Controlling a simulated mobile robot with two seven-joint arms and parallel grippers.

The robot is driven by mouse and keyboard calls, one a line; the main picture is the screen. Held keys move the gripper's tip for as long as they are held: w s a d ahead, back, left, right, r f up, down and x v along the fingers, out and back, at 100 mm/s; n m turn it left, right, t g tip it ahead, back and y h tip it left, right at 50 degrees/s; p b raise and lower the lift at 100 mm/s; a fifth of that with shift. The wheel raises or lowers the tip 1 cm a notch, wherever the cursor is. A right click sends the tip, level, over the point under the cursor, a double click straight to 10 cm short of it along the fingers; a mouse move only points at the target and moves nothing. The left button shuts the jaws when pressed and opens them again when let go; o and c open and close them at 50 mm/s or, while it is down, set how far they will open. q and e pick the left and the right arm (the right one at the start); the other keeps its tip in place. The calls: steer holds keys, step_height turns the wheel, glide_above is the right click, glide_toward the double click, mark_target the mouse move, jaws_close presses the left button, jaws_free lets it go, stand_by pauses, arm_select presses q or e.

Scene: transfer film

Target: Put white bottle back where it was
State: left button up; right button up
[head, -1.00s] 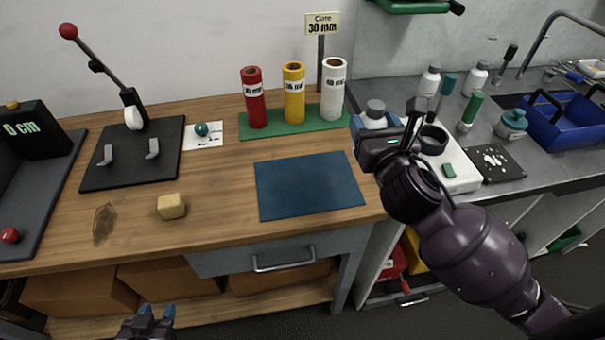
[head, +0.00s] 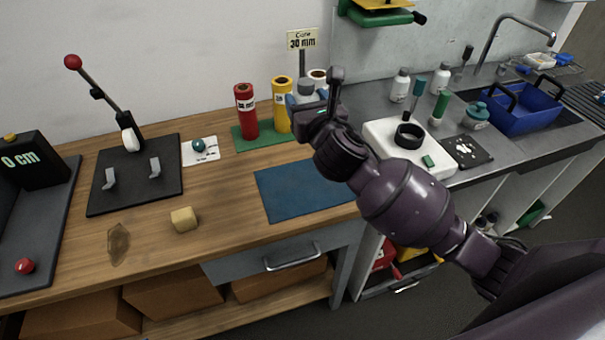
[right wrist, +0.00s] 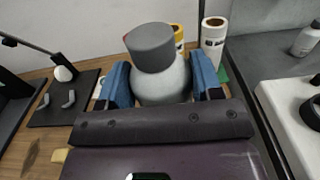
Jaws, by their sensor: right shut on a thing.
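My right gripper (head: 307,104) is shut on a white bottle with a grey cap (head: 305,88). In the right wrist view the white bottle (right wrist: 162,82) stands upright between the two blue fingers (right wrist: 162,84). In the head view it is in front of the white roll and most of its body is hidden by the gripper. Two other white bottles with grey caps (head: 400,86) (head: 441,78) stand at the back of the grey counter. My left gripper is out of view.
A blue mat (head: 300,190) lies bare in front. A white device with a black ring (head: 385,132) sits on the counter near a blue basket (head: 525,112).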

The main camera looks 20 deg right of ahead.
step_height(320, 180, down, 18)
steer(key=b, duration=0.4)
steer(key=shift+r, duration=0.1)
steer(key=shift+f, duration=0.2)
steer(key=o, duration=1.1)
